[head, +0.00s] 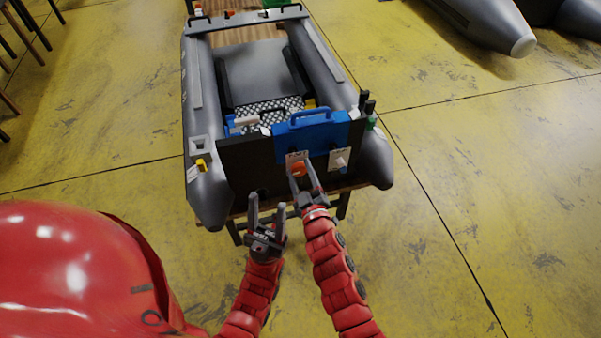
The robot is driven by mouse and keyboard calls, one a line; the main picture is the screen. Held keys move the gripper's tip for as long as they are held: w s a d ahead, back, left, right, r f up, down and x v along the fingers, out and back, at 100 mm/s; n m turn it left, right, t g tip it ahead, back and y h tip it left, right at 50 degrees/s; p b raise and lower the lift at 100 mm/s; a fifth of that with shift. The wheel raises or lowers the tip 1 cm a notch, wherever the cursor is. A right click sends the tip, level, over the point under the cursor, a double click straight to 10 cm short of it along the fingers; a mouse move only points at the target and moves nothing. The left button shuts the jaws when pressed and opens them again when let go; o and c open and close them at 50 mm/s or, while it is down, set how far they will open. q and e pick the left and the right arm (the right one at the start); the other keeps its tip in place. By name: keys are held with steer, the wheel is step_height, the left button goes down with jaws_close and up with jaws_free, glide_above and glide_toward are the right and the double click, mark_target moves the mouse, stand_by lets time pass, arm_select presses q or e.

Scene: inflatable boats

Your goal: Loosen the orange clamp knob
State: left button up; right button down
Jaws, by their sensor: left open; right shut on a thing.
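The orange clamp knob (299,170) is on the dark transom board (240,172) at the back of a grey inflatable boat (205,197), just below a blue clamp bracket (328,134). My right gripper (305,180) is at the knob and shut on it; its fingers partly cover the knob. My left gripper (266,212) is open and empty. It is lower and to the left, in front of the transom, with its fingers pointing up and apart from the knob.
A white label (340,158) is to the right of the knob. The boat rests on a wooden stand (343,204). A yellow clip (202,165) is on the left tube. Other grey boats (490,25) lie at the top right. The yellow floor to the right is clear.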

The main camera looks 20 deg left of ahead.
steer(key=n, duration=0.1)
steer(key=n+b, duration=0.1)
steer(key=shift+f+n, duration=0.25)
steer(key=shift+n, duration=0.15)
steer(key=n+b, duration=0.1)
steer(key=n, duration=0.2)
steer(key=shift+r+n, duration=0.1)
steer(key=shift+n, duration=0.6)
steer(key=shift+n+b, duration=0.4)
steer(key=shift+n, duration=0.4)
steer(key=shift+s+a+n, duration=0.1)
steer(key=shift+n, duration=0.8)
steer(key=n, duration=0.3)
steer(key=shift+c, duration=1.6)
jaws_free()
steer(key=shift+r, duration=0.1)
